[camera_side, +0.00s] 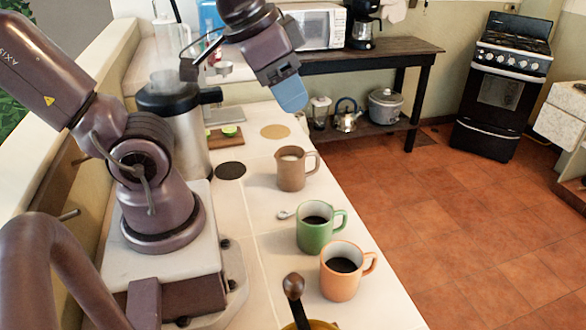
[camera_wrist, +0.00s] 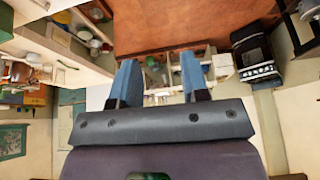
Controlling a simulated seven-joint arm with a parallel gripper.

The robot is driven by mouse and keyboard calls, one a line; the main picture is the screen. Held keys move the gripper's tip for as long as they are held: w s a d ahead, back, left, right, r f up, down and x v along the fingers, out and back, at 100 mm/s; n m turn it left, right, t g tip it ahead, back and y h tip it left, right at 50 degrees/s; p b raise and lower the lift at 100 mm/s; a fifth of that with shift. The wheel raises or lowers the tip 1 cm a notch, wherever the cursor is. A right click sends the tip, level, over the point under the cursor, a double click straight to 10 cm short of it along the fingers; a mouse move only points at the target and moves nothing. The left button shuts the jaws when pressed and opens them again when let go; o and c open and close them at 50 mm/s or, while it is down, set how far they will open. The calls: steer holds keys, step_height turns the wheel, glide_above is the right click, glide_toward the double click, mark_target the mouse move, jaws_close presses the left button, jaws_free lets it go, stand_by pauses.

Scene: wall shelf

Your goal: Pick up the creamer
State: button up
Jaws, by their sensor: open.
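The creamer looks to be the brown handled jug (camera_side: 291,172) with pale contents, upright on the white counter in the side view. Its handle points right. My gripper (camera_side: 291,100) is above and behind it, clear of it, with blue fingers pointing down and slightly right. In the wrist view my gripper (camera_wrist: 158,75) shows two blue fingers spread apart with nothing held between them. I cannot make out the creamer in the wrist view.
A green mug (camera_side: 314,238) and an orange mug (camera_side: 340,285), both with dark liquid, stand nearer on the counter (camera_side: 265,255). A spoon (camera_side: 285,215) lies beside them. A dark coaster (camera_side: 231,170) and a tan coaster (camera_side: 275,131) lie flat. A juicer (camera_side: 178,125) stands left.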

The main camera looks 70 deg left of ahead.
steer(key=w+a+f+m+g+y, duration=0.3)
steer(key=w+f+g, duration=0.1)
steer(key=w+f, duration=0.2)
steer(key=w+a+f+m+g+y, duration=0.25)
steer(key=w+a+f+g, duration=0.2)
steer(key=w, duration=0.25)
steer(key=m+g+y, duration=0.1)
steer(key=m+y, duration=0.8)
steer(key=y, duration=0.3)
glide_toward(319, 163)
steer(key=shift+w+d+r+h, duration=0.1)
steer(key=shift+d+h, duration=0.05)
steer(key=shift+d, duration=0.45)
steer(key=shift+d+r+h, duration=0.1)
steer(key=shift+d+r, duration=0.05)
steer(key=shift+d, duration=0.45)
steer(key=shift+a+f, duration=0.1)
steer(key=shift+a, duration=0.05)
steer(key=x, duration=0.7)
steer(key=shift+a, duration=0.15)
steer(key=shift+x, duration=2.75)
steer(key=shift+w, duration=0.2)
steer(key=shift+c, duration=0.4)
